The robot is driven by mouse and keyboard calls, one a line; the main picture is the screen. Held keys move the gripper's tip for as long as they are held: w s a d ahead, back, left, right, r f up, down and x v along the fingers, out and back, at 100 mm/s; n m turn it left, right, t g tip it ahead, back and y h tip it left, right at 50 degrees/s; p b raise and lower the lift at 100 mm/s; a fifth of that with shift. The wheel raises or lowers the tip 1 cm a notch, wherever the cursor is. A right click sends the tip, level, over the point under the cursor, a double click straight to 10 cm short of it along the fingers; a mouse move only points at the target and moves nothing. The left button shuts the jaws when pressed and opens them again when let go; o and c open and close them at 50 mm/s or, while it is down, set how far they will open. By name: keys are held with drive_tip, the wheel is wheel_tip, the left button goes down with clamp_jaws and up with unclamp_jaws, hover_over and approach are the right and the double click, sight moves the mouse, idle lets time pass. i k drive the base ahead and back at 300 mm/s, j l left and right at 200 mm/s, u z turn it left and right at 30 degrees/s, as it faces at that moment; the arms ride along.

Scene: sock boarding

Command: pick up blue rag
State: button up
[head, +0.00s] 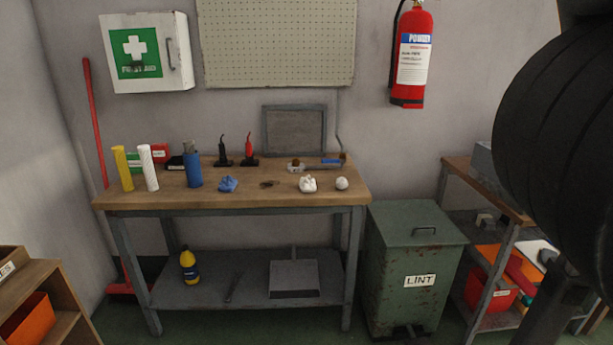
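The blue rag (228,184) lies crumpled on the wooden top of the workbench (270,200), left of the middle and near the front edge. It sits just right of a blue cylinder. A dark rounded shape and dark parts fill the right side of the head view, and they appear to be my own arm. My gripper's fingers do not show, so its state and its place relative to the rag are hidden.
The blue cylinder (192,165), white cylinder (148,167) and yellow cylinder (122,168) stand left of the rag. A white crumpled rag (308,184) and white ball (342,183) lie to the right. A green lint bin (412,265) stands beside the bench.

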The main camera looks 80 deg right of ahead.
sight(227, 185)
drive_tip(key=z, duration=1.5)
